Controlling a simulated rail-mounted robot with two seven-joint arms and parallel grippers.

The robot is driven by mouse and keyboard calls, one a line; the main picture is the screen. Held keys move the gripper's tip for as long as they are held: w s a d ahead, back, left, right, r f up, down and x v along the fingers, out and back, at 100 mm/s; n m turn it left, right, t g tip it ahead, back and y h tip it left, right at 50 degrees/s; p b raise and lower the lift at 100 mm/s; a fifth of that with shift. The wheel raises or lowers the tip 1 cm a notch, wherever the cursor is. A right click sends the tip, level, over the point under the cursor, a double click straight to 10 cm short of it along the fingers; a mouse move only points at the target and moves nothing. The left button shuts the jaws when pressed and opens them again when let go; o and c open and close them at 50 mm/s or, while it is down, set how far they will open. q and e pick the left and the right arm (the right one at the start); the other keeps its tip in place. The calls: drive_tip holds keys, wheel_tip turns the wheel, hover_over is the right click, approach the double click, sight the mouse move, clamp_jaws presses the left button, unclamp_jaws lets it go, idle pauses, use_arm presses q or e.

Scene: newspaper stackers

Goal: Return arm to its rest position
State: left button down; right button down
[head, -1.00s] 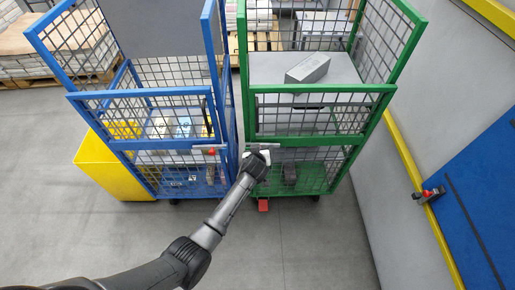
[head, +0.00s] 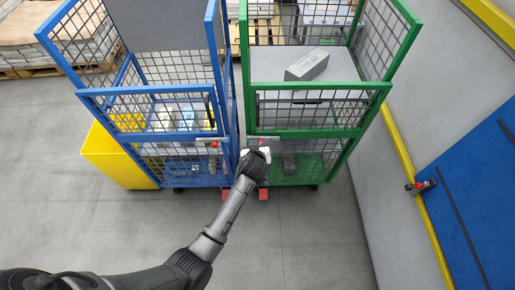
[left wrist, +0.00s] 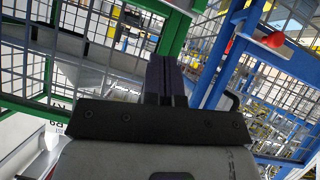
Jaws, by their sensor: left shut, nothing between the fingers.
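My left gripper (head: 256,153) is at the end of the arm that comes in from the lower left in the head view. It is in front of the gap between a blue mesh cart (head: 157,138) and a green mesh cart (head: 300,134). In the left wrist view its dark fingers (left wrist: 166,78) are together with nothing between them. The green frame (left wrist: 172,37) and the blue frame (left wrist: 226,45) show behind the fingers there. Whether the gripper touches either cart cannot be told. My right gripper is in neither view.
A grey block (head: 308,64) lies on the green cart's upper shelf. A yellow bin (head: 115,158) stands left of the blue cart. Red pedals (head: 263,193) show at the carts' bases. A grey wall with a blue panel (head: 470,190) is on the right. The floor in front is clear.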

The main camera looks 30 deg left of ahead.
use_arm(q)
drive_tip(key=s+d+r+m+g+h, duration=0.2)
drive_tip(key=s+d+r+m+h, duration=0.2)
drive_tip(key=s+r+m, duration=0.55)
drive_tip(key=s+f+g, duration=0.2)
drive_tip(key=s+f, duration=0.2)
drive_tip(key=s, duration=1)
drive_tip(key=s+f+g, duration=0.3)
drive_tip(key=s+f, duration=0.1)
drive_tip(key=s, duration=1)
wheel_tip(320, 180, up, 26)
drive_tip(key=p, duration=2.6)
drive_tip(key=shift+h+p, duration=0.35)
drive_tip(key=shift+h, duration=0.05)
drive_tip(key=shift+a+r, duration=0.1)
